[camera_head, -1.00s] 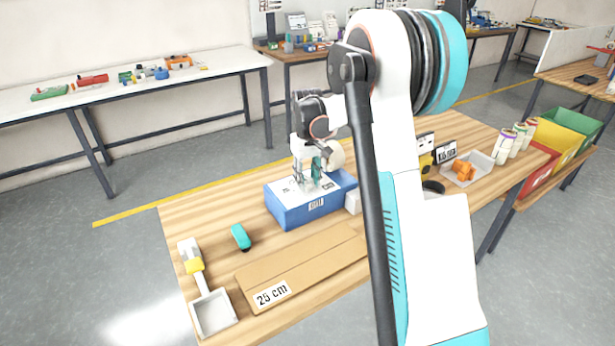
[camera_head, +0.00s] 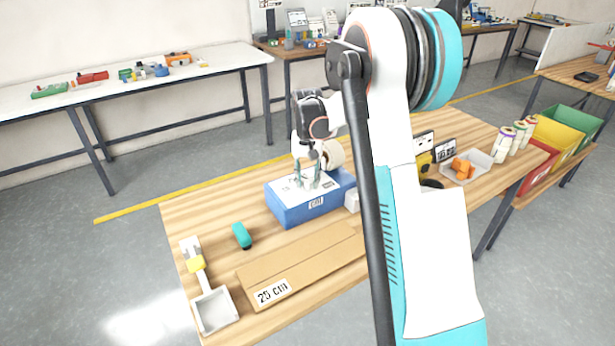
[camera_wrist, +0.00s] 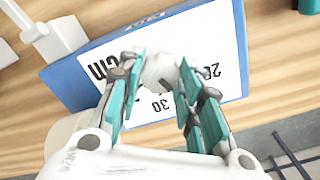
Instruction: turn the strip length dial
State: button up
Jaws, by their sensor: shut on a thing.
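The strip length dial (camera_wrist: 160,72) is a pale round knob on the white top of a blue box (camera_head: 317,207), with printed numbers and "cm" beside it. In the wrist view the box's blue edge (camera_wrist: 70,82) shows around the white face. My gripper (camera_wrist: 160,78) has its teal-padded fingers on either side of the dial and is shut on it. In the head view my gripper (camera_head: 309,180) is over the box top, and my arm and fingers hide most of the dial there.
A long brown board labelled 25 cm (camera_head: 310,262) lies in front of the box. A teal object (camera_head: 241,236) and a white tool with a square tray (camera_head: 214,312) are at the left. A grey tray with orange parts (camera_head: 480,172) is at the right.

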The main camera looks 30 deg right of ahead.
aim_at(307, 179)
jog(key=o, duration=1.1)
jog(key=shift+c, duration=0.2)
jog(key=shift+r, duration=0.1)
notch_tip(307, 179, up, 12)
